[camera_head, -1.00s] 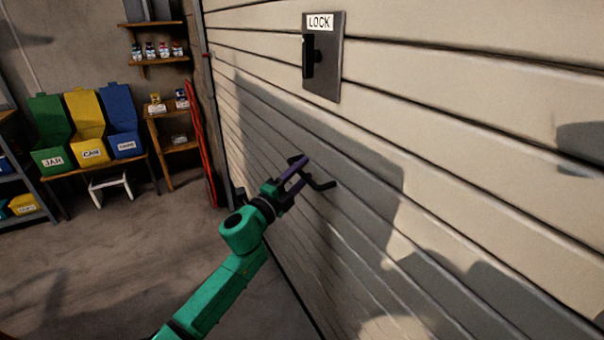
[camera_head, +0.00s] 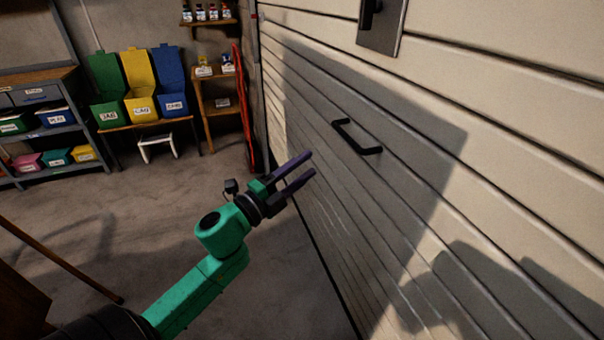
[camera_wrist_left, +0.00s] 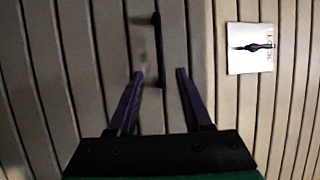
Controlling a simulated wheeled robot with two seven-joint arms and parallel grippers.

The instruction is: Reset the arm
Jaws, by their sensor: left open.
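My left arm comes in from the lower left in the head view, green with dark joints. Its gripper (camera_head: 306,165) is open and empty, with two purple fingers spread apart. It is in front of the pale slatted garage door (camera_head: 500,150), to the left of and below the black door handle (camera_head: 357,138), and apart from it. In the left wrist view the open fingers (camera_wrist_left: 158,84) point at the door, with the handle (camera_wrist_left: 158,50) ahead between them. My right gripper is not in view.
A lock plate (camera_head: 381,25) is on the door above the handle; it also shows in the left wrist view (camera_wrist_left: 250,62). Green, yellow and blue bins (camera_head: 142,108) stand on a bench at the back left. A white stool (camera_head: 157,141) is below.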

